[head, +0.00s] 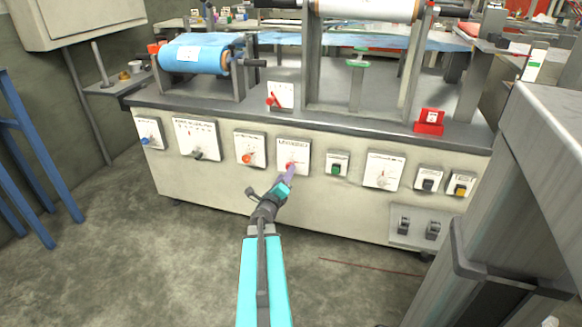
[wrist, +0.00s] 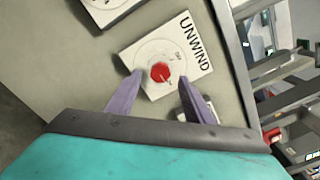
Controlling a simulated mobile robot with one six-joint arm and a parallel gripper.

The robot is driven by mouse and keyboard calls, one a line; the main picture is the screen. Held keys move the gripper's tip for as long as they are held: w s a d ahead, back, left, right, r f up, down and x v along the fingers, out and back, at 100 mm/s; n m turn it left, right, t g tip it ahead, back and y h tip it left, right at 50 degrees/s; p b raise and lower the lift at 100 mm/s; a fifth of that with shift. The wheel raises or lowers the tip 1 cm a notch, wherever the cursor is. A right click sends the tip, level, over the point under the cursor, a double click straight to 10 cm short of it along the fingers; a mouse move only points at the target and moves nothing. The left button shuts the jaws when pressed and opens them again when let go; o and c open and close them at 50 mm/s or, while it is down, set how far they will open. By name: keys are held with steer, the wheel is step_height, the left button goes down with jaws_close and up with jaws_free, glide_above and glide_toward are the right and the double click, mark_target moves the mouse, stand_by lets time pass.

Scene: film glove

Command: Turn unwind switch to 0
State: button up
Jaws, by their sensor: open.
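The unwind switch is a red knob (wrist: 161,72) on a white plate lettered UNWIND (wrist: 192,40) in the wrist view. A ring of small marks surrounds the knob; I cannot read which mark it points to. In the head view the red knob (head: 290,167) sits on a white plate (head: 293,148) on the front of the machine, partly behind my gripper. My gripper (wrist: 160,82) is open, with its two purple fingers on either side of the knob's lower part. It also shows in the head view (head: 291,171). I cannot tell whether the fingers touch the knob.
An orange knob (head: 246,159) is on the plate to the left, and a green button (head: 336,169) is to the right. Other switch plates line the cream panel (head: 220,185). A grey metal frame (head: 510,220) stands at the right. The floor (head: 170,260) before the panel is clear.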

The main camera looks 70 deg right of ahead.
steer(key=shift+w+d+b, duration=0.15)
steer(key=shift+d+b, duration=0.2)
steer(key=shift+d, duration=2.7)
steer(key=shift+c, duration=0.2)
